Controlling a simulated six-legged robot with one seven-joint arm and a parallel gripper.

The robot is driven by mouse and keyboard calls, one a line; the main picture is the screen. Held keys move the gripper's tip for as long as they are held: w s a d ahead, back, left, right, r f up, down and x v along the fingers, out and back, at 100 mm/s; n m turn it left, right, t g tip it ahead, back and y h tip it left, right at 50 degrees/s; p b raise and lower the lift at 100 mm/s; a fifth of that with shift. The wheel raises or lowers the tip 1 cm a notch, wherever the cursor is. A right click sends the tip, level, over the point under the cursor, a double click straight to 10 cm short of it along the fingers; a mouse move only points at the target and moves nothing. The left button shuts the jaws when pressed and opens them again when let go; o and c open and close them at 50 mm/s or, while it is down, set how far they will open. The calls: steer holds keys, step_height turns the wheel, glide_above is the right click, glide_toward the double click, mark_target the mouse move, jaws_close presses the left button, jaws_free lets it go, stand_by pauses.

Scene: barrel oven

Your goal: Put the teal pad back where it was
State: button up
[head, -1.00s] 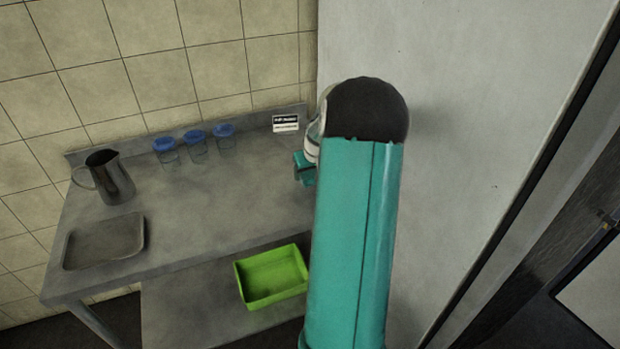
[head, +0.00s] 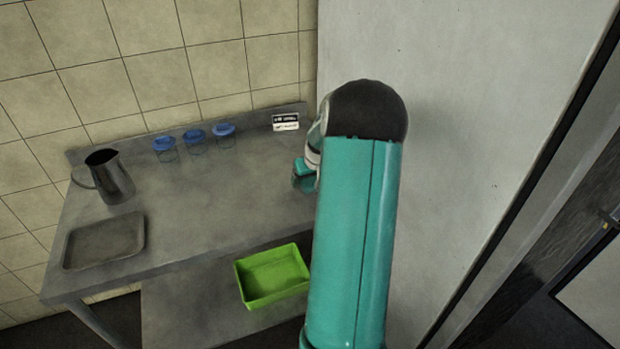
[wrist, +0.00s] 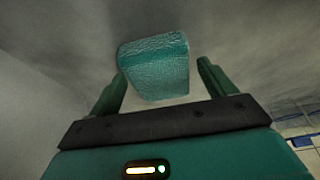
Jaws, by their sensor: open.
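The teal pad (wrist: 155,68) shows in the wrist view as a textured block with rounded edges, against a grey surface. My gripper (wrist: 160,88) is open, with one teal finger on either side of the pad's near part. A gap shows between the pad and the right finger; whether the left finger touches it I cannot tell. In the head view my gripper (head: 304,174) is mostly hidden behind my arm, at the right end of the metal table (head: 215,190). The pad cannot be told apart there.
A metal jug (head: 112,178), a grey tray (head: 104,242) and blue-lidded jars (head: 194,140) stand on the table's left and back. A small label (head: 286,122) is at the back edge. A green bin (head: 272,276) sits lower in front. A pale panel (head: 460,110) rises at right.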

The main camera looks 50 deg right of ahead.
steer(key=v, duration=1.2)
steer(key=w+a+r+n, duration=0.1)
steer(key=a+r, duration=0.2)
steer(key=a, duration=0.6)
steer(key=w+a+r+n, duration=0.1)
steer(key=a+r, duration=0.3)
steer(key=a, duration=0.5)
steer(key=w+a+r+n, duration=0.1)
steer(key=a+r, duration=0.2)
steer(key=a, duration=0.6)
steer(key=s+a+n+y, duration=0.1)
steer(key=s+a, duration=0.5)
steer(key=a, duration=0.3)
steer(key=s+a+r+n+t+y, duration=0.1)
steer(key=s+a+n, duration=0.1)
steer(key=s+a, duration=0.4)
steer(key=a, duration=0.4)
steer(key=shift+s+r+t, duration=0.2)
steer(key=shift+r+t, duration=0.05)
steer(key=shift+t, duration=0.05)
steer(key=shift+c, duration=0.4)
